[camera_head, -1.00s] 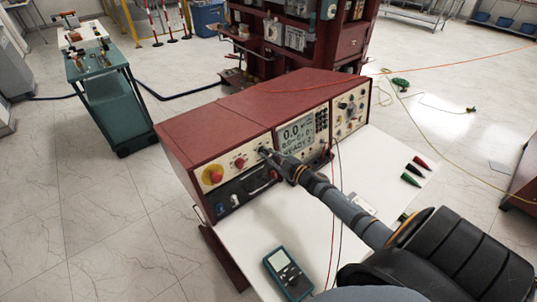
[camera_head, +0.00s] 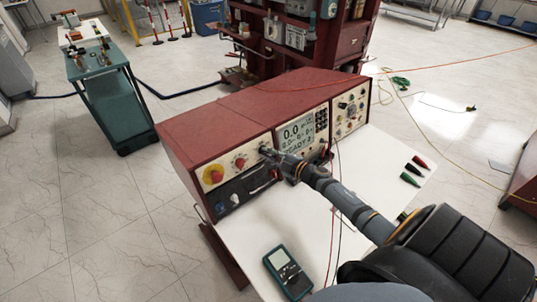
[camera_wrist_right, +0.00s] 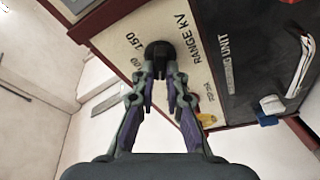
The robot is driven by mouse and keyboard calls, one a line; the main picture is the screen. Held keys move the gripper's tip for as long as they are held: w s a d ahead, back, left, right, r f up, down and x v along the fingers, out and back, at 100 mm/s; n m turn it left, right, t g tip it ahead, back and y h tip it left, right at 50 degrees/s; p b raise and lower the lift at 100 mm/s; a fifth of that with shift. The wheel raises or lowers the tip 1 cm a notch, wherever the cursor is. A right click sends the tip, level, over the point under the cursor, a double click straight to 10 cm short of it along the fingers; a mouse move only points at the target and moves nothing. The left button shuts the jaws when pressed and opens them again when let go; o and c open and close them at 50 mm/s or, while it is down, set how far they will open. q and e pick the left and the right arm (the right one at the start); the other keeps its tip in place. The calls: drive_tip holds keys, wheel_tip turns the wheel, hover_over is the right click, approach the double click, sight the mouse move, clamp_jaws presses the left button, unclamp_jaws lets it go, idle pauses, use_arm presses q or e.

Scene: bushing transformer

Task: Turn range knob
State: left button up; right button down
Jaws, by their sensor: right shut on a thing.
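The range knob (camera_wrist_right: 158,50) is round and black, on the cream panel strip marked "RANGE KV" in the right wrist view. The figure 150 is printed beside it. My right gripper (camera_wrist_right: 162,73) is shut on the knob, with its fingertips close together at it. In the head view my right gripper (camera_head: 269,154) reaches the front panel of the red test unit (camera_head: 250,103), left of its screen, and mostly hides the knob. My left gripper is not in view.
The lit screen (camera_head: 298,135) reads READY. A red knob (camera_head: 240,162) and a red-and-yellow button (camera_head: 215,175) sit left of my gripper. A handheld meter (camera_head: 287,272) and coloured clips (camera_head: 412,173) lie on the white tabletop (camera_head: 270,222). Dark and red leads hang near my arm.

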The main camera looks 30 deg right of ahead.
drive_tip(key=c, duration=1.4)
unclamp_jaws()
drive_tip(key=v, duration=1.2)
